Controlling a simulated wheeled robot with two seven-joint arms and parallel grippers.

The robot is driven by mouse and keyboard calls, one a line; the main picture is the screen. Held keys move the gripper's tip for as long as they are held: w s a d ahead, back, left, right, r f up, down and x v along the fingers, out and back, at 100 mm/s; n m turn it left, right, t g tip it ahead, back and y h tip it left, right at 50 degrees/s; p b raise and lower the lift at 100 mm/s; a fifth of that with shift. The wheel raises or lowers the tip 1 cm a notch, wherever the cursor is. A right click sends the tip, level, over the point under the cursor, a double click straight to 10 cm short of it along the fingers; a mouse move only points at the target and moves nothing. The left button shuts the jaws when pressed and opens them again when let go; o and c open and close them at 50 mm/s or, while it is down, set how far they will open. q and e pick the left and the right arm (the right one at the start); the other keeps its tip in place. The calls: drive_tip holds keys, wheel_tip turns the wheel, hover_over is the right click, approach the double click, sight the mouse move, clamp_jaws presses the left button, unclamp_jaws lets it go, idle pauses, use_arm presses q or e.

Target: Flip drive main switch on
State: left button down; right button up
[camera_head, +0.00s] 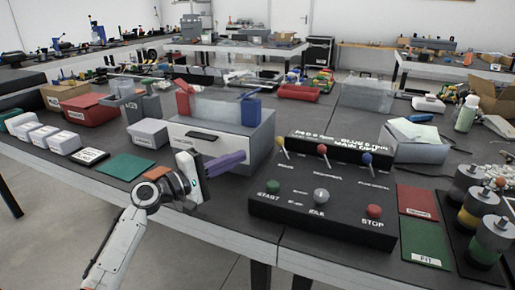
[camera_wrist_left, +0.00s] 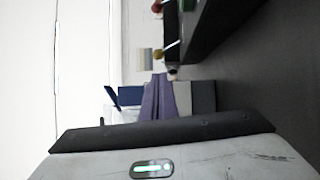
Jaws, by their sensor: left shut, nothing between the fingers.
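The black control panel (camera_head: 310,195) stands on the table, with its edge also in the left wrist view (camera_wrist_left: 225,25). The left wrist view shows the closed fingers (camera_wrist_left: 158,78) near a lever with a yellowish-green ball (camera_wrist_left: 158,55). My right gripper is not in view.
Below the levers are a green START button (camera_head: 273,186), a grey knob (camera_head: 321,195) and a red STOP button (camera_head: 374,211). A grey box (camera_head: 240,145) stands behind my gripper. Red (camera_head: 417,202) and green (camera_head: 425,243) mats lie right of the panel, beside several coloured cylinders.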

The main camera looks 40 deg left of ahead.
sight(283, 147)
use_arm(q)
drive_tip(key=x, duration=0.9)
drive_tip(key=shift+w, duration=0.4)
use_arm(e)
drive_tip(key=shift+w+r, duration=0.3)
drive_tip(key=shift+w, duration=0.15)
use_arm(q)
drive_tip(key=shift+d, duration=0.15)
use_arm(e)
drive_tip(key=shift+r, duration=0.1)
